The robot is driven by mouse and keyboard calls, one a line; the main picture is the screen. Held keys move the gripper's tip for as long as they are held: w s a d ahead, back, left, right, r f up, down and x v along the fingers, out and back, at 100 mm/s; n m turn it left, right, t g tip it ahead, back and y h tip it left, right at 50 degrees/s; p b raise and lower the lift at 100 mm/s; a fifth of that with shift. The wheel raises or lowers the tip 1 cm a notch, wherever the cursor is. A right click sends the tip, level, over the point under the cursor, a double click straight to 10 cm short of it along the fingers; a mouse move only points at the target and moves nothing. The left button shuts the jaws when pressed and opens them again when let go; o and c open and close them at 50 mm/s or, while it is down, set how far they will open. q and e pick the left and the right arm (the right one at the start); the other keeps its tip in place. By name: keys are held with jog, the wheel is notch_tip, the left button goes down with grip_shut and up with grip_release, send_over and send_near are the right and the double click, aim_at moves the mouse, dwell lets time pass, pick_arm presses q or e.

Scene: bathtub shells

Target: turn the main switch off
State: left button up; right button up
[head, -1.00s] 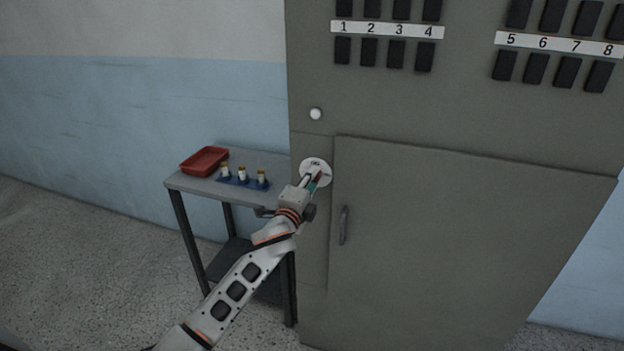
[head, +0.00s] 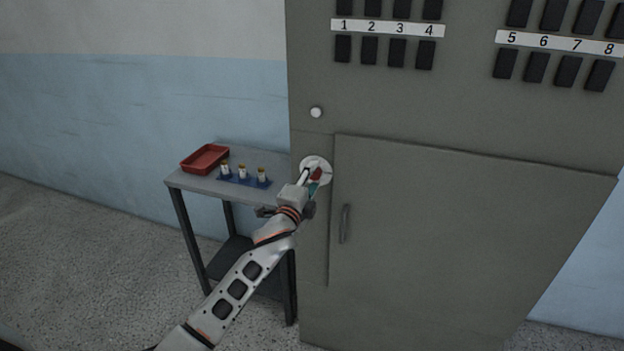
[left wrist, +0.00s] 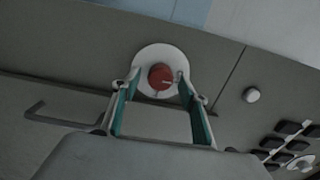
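The main switch is a red round knob (head: 316,174) on a white disc (head: 318,162) on the grey cabinet front, left of the lower door. In the left wrist view the red knob (left wrist: 160,77) shows a pale mark, and the white disc (left wrist: 150,58) surrounds it. My left gripper (head: 309,179) is at the switch. In the left wrist view its fingers (left wrist: 160,85) are spread, one on each side of the knob, with a visible gap to it. Nothing is held. My right gripper is not in view.
A white round button (head: 316,112) is above the switch. The closed lower door has a handle (head: 344,224) to the right. Numbered black breakers (head: 397,51) are higher up. A small table (head: 197,184) at left bears a red tray (head: 205,159) and a blue rack (head: 243,180) with vials.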

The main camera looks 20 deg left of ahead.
pick_arm(q)
jog(key=s, duration=1.2)
jog(key=shift+a, duration=0.2)
jog(key=s+d+f+n+g+h, duration=0.15)
jog(key=s+f+n, duration=0.25)
jog(key=s+f, duration=0.5)
jog(key=s+f+n+g+y, duration=0.1)
jog(key=s+f+n+g, duration=0.35)
jog(key=f, duration=0.75)
jog(key=s+f+n, duration=0.2)
jog(key=s+f, duration=0.3)
jog(key=s, duration=0.3)
jog(key=s+f+n+g+h, duration=0.1)
jog(key=s+f+n, duration=0.2)
jog(key=s+f, duration=0.3)
jog(key=s, duration=0.3)
jog(key=shift+s+f+n, duration=0.15)
jog(key=shift+s+n, duration=0.15)
jog(key=shift+n, duration=0.05)
jog(key=shift+a, duration=0.1)
